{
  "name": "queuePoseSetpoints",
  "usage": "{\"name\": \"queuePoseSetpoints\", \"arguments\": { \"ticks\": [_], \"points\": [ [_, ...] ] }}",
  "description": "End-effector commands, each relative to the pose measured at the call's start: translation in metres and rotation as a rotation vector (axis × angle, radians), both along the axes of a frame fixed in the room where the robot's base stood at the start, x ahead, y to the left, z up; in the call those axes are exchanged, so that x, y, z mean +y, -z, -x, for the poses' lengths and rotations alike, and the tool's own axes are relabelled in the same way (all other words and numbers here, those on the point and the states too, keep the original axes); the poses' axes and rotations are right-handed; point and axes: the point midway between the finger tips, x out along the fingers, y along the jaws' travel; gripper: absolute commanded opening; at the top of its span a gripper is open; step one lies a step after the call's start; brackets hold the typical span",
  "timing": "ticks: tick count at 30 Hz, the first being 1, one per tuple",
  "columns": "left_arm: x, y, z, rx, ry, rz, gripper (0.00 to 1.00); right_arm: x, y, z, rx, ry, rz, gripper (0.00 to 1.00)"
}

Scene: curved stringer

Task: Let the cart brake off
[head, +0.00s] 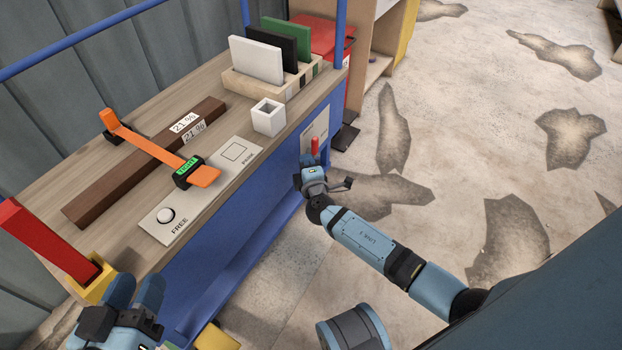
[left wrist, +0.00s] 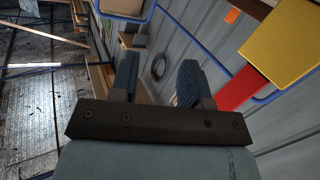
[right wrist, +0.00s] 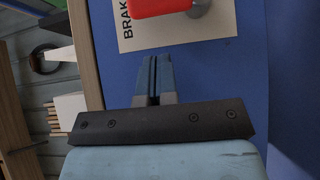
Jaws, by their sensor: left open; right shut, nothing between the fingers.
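The cart (head: 243,188) has a wood top and blue sides. On its right end side is a pale plate (head: 318,128) with a red brake handle (head: 315,146). In the right wrist view the plate (right wrist: 190,36) reads "BRAK", the rest cut off, and the red handle (right wrist: 158,6) shows at the top edge beside a grey knob. My right gripper (head: 311,166) is shut and empty, just below the handle; its fingertips (right wrist: 155,62) look apart from it. My left gripper (head: 138,288) is open and empty at the cart's near left corner; its fingers (left wrist: 158,70) point at the wall side.
On the cart top lie a brown bar (head: 145,165), an orange tool (head: 160,150) with a green display, a plate marked FREE (head: 195,205), a white square cup (head: 268,117) and a rack (head: 258,88) of slabs. A red bar (head: 45,240) stands at the left. Patchy floor (head: 440,120) is clear at right.

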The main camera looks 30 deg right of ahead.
Motion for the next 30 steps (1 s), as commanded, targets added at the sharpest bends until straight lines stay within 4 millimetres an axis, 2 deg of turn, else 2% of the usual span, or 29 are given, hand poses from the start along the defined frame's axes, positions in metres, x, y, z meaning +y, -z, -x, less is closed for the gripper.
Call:
{"name": "queuePoseSetpoints", "arguments": {
  "ticks": [3,9,23,30],
  "points": [
    [0.002,-0.002,-0.004,-0.032,0.001,-0.014,0.43,-0.018,0.002,-0.009,0.001,0.001,0.002,0.00],
    [0.003,-0.010,-0.007,-0.069,0.000,-0.024,0.43,-0.032,0.001,-0.017,0.001,-0.001,0.000,0.00],
    [0.004,-0.009,-0.008,-0.069,0.003,-0.033,0.43,-0.034,-0.001,-0.017,0.003,0.000,-0.004,0.00],
    [0.000,-0.006,-0.001,-0.005,0.004,-0.002,0.43,-0.035,-0.004,-0.019,0.027,-0.001,-0.044,0.00]
  ]
}}
